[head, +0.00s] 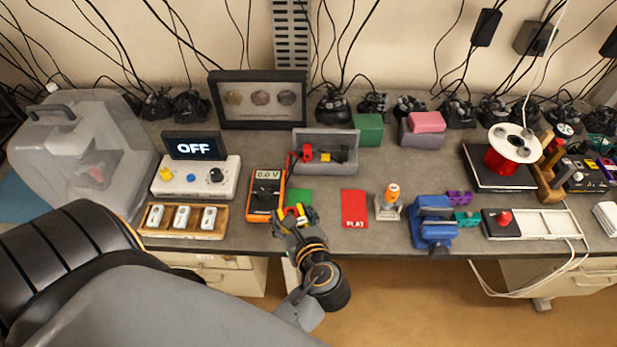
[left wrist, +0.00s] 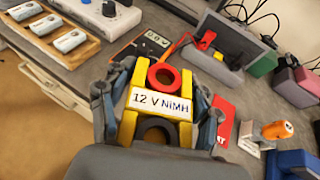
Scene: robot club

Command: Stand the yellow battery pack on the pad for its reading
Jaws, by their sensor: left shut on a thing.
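The yellow battery pack (head: 290,214) is held in my left gripper (head: 296,219) at the front of the bench. In the left wrist view the pack (left wrist: 128,126) carries a "12 V NiMH" label, with a red ring and a black ring at its ends. The fingers of my left gripper (left wrist: 160,92) are shut on its sides. A green pad (head: 299,195) shows just beyond the pack, partly covered by it. A red pad marked "FLAT" (head: 354,208) lies to the right. The orange meter (head: 266,195) reads 0.0 V. My right gripper is not in view.
A grey bin (head: 342,165) with red and yellow items stands behind. A power supply reading "OFF" (head: 196,177) and a wooden tray (head: 222,232) are left. An orange-topped tool (head: 391,200) on a stand and a blue vise (head: 433,215) are right.

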